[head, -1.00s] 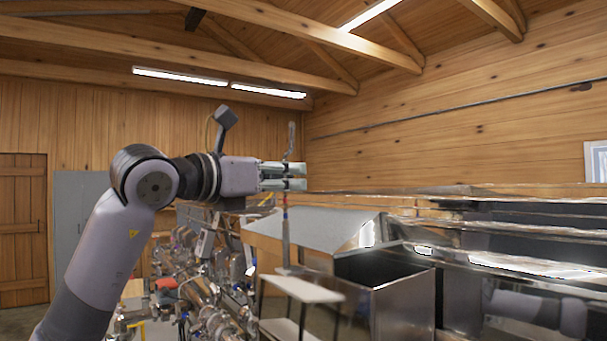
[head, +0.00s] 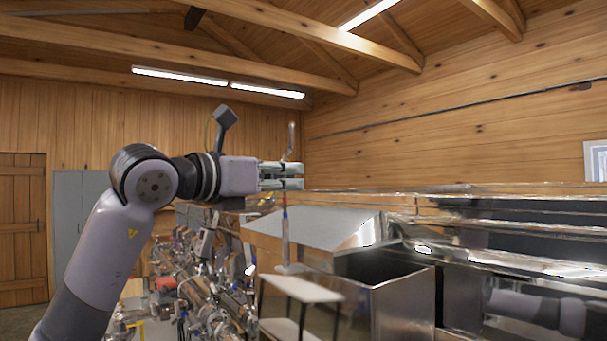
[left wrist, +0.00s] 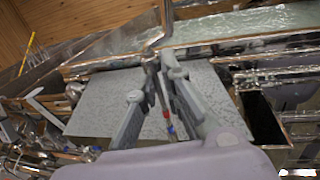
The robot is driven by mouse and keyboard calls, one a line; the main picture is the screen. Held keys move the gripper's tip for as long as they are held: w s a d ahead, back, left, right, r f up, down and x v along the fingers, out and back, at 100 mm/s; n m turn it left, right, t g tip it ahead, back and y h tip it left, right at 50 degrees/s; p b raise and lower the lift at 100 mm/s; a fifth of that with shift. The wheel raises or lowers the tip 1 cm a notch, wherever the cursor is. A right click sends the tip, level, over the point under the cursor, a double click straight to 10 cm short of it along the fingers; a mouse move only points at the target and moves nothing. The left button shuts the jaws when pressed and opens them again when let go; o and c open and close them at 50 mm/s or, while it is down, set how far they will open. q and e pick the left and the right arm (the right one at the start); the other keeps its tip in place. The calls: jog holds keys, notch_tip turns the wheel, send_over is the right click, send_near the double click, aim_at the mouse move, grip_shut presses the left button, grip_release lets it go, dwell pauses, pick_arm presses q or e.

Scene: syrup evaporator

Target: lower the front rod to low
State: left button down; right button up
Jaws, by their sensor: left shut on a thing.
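The front rod (head: 285,236) is a thin upright grey rod with a red and a blue mark and a bent top end. It stands beside the sloped metal cover of the evaporator (head: 330,228). My left gripper (head: 297,176) is shut on the rod just below its bend, with the bent end sticking up above the fingers. In the left wrist view, the rod (left wrist: 160,95) runs between the two fingers (left wrist: 158,80), and its coloured marks show below them. The fingers hide part of the rod. My right gripper is not in view.
An open metal box (head: 395,290) stands right of the rod, with long shiny pans (head: 500,255) behind it. Many pipes and valves (head: 205,270) crowd the left. Above the gripper is free room.

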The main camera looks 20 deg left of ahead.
pick_arm(q)
notch_tip(320, 180, down, 3)
jog(key=shift+r+b, duration=0.1)
jog(key=shift+b, duration=1.1)
jog(key=shift+d, duration=0.15)
jog(key=c, duration=1.8)
grip_release()
jog(key=shift+r, duration=0.1)
jog(key=v, duration=1.2)
jog(key=shift+s+d+r, duration=0.1)
jog(key=shift+s+d, duration=0.05)
jog(key=shift+s, duration=0.1)
